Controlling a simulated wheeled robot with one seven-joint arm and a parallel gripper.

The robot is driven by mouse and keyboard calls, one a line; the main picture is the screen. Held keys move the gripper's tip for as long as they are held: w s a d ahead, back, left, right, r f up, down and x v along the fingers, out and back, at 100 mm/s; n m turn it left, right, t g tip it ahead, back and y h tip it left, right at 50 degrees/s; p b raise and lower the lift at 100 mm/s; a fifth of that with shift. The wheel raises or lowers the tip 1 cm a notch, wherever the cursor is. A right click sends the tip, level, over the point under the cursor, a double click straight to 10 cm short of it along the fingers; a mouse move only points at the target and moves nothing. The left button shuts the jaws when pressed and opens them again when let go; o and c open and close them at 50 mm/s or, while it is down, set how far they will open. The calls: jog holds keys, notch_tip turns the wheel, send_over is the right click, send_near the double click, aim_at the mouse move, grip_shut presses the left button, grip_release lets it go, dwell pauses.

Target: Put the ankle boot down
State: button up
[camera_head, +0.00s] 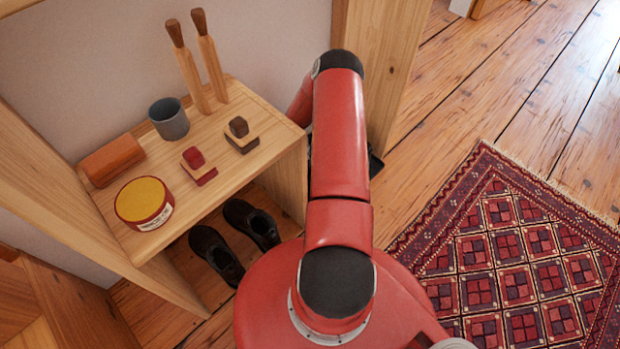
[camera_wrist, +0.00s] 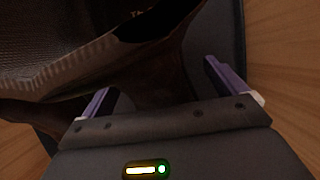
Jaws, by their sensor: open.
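The ankle boot (camera_wrist: 172,82) fills much of the wrist view. It is dark brown, with a ribbed band and a dark opening towards the top. My gripper (camera_wrist: 159,76) is open, its two purple-sided fingers apart with part of the boot between them. The picture is too dark to tell whether either finger touches it. The boot appears to lie over a dark grey flat surface (camera_wrist: 229,30) with wood beyond. In the head view my red arm hides the gripper and this boot; only a dark edge (camera_head: 375,164) shows right of the arm.
A wooden bench (camera_head: 228,172) holds a grey cup (camera_head: 169,119), a yellow-topped tin (camera_head: 143,202), brushes and two upright wooden-handled tools. Dark shoes (camera_head: 214,254) stand beneath it. A wooden post (camera_head: 372,50) rises behind my arm. A red patterned rug (camera_head: 510,270) lies at right.

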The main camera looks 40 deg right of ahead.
jog(key=p+v, duration=0.1)
jog(key=v, duration=1)
jog(key=shift+w+r+p, duration=0.1)
jog(key=shift+r+p, duration=0.2)
jog(key=shift+r, duration=0.05)
